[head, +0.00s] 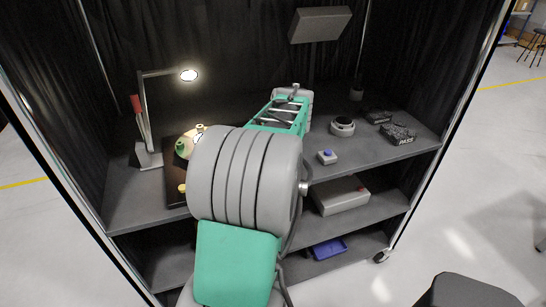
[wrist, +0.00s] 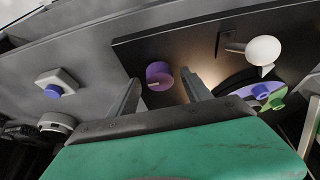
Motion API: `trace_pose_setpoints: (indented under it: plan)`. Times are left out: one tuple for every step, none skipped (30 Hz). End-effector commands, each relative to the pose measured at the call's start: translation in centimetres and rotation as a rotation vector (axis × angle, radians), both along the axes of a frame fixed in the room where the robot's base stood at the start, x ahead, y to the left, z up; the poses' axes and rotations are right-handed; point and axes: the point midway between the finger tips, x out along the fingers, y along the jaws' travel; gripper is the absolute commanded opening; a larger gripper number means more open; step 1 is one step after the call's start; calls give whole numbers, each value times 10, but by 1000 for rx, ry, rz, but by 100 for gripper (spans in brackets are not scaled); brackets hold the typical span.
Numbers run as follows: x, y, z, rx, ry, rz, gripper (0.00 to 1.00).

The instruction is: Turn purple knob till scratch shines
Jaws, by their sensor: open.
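The purple knob (wrist: 159,77) stands on a dark panel (wrist: 200,38) in the wrist view. It is a short round knob with a pale line low on its side; I cannot tell whether this is the scratch. My gripper (wrist: 162,88) is open, its two grey fingers apart and pointing toward the panel. The knob appears in the gap between the fingertips, nearer the left finger; contact is not clear. A warm glow falls on the panel beside the right finger. In the head view my arm hides the purple knob and my gripper.
A lit lamp (head: 188,75) stands at the left of the grey bench. A white ball (wrist: 263,50) on a stem and a green-and-purple part (wrist: 268,96) are right of the fingers. A blue-button box (head: 327,157) and round dial (head: 342,126) stand to the right.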

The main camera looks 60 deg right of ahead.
Motion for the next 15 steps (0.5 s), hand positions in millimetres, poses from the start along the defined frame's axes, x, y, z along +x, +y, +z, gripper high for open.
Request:
trace_pose_setpoints:
  plan:
    - [-1, 0, 2, -1, 0, 0, 57]
    - [-1, 1, 5, -2, -1, 0, 57]
    - [-3, 2, 10, -4, -2, -1, 57]
    - [-4, 3, 14, -4, -2, -1, 57]
    - [-5, 4, 19, -4, -2, -1, 57]
    - [-8, 7, 27, -6, -1, 0, 57]
    - [-10, 8, 33, -5, -1, 0, 57]
    - [-11, 10, 39, -6, -1, 0, 57]
    - [-14, 12, 47, -5, -1, -1, 57]
    - [-16, 14, 52, -5, 0, -2, 57]
    - [-17, 16, 57, -3, -1, -2, 57]
    - [-18, 17, 62, -3, -1, 1, 57]
    - [-19, 18, 66, -3, -1, -1, 57]
    - [-20, 19, 68, -2, -1, 0, 57]
    - [-21, 20, 71, -1, 0, 0, 57]
